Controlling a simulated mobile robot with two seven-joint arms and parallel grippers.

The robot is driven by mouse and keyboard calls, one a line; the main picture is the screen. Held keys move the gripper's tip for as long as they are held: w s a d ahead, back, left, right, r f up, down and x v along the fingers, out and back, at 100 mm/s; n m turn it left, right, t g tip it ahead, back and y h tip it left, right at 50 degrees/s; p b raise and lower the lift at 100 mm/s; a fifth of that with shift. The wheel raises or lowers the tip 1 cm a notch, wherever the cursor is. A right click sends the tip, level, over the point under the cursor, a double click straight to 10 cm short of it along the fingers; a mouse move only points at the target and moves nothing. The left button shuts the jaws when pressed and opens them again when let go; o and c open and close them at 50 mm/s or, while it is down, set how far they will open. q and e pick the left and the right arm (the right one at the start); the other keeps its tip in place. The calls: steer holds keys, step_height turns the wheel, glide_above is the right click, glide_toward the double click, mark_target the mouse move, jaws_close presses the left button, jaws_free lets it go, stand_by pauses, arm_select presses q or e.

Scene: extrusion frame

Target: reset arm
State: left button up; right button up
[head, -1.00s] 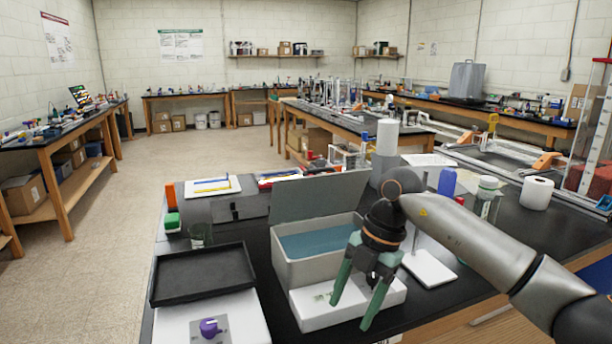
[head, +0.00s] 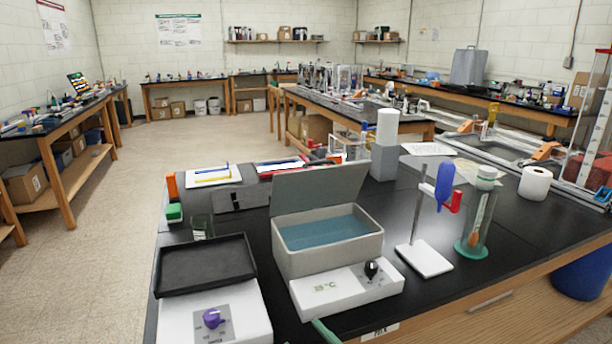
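My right gripper is almost wholly out of the head view; only a green finger piece (head: 325,332) shows at the bottom edge, in front of the water bath (head: 288,258). Its other finger and the arm are hidden below the frame, so I cannot tell whether it is open or shut. The water bath is a grey box with an open lid, blue water and a white front panel with a black knob. My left gripper is not in view.
A black tray on a white hotplate (head: 213,318) with a purple knob stands to the left. A stand with a white base (head: 424,260) and a glass cylinder (head: 478,225) with a green base are on the right. A paper roll (head: 535,183) stands further right.

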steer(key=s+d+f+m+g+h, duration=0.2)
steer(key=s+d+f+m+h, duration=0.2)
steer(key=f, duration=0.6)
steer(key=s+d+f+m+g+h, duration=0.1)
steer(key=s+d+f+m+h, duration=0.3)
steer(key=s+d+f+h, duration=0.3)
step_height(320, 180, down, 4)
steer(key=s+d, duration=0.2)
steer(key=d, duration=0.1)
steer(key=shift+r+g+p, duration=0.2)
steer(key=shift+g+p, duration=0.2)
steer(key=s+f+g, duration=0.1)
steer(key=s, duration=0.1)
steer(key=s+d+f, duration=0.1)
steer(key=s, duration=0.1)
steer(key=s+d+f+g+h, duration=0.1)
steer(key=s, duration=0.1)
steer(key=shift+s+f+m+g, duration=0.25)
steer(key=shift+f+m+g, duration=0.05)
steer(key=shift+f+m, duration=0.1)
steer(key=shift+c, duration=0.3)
